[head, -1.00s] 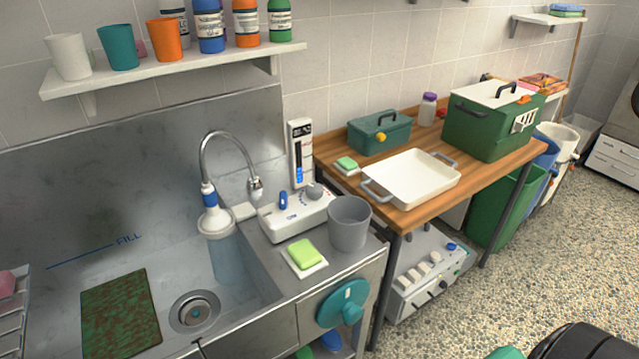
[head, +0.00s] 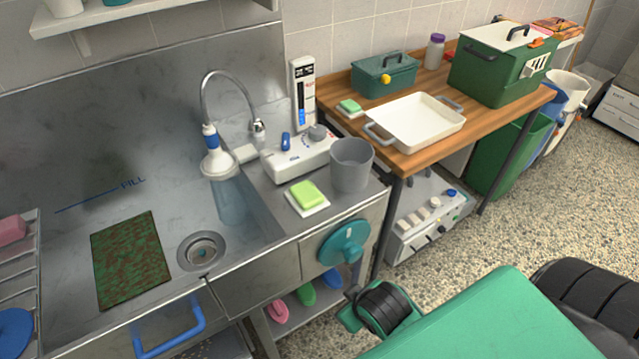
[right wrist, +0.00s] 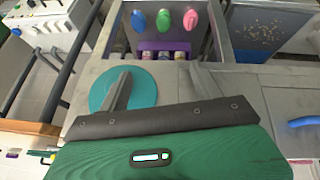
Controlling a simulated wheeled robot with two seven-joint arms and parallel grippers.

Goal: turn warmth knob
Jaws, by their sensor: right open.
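A white control box (head: 300,155) stands on the counter right of the sink, with a grey round knob (head: 317,132) and a blue switch (head: 286,141) on top. A large teal dial (head: 344,242) is on the cabinet front below; it also shows at the left in the right wrist view (right wrist: 143,88). I cannot tell from a label which one sets warmth. My right gripper (right wrist: 160,75) is open and empty in front of the cabinet; one grey finger overlaps the teal dial in the wrist view, apparently without holding it. My left gripper is out of view.
A grey cup (head: 351,165) and a green sponge (head: 307,194) stand beside the control box. The sink has a blue drawer handle (head: 170,335) below it. Slippers (head: 305,291) hang under the counter. A wooden table (head: 420,155) stands to the right.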

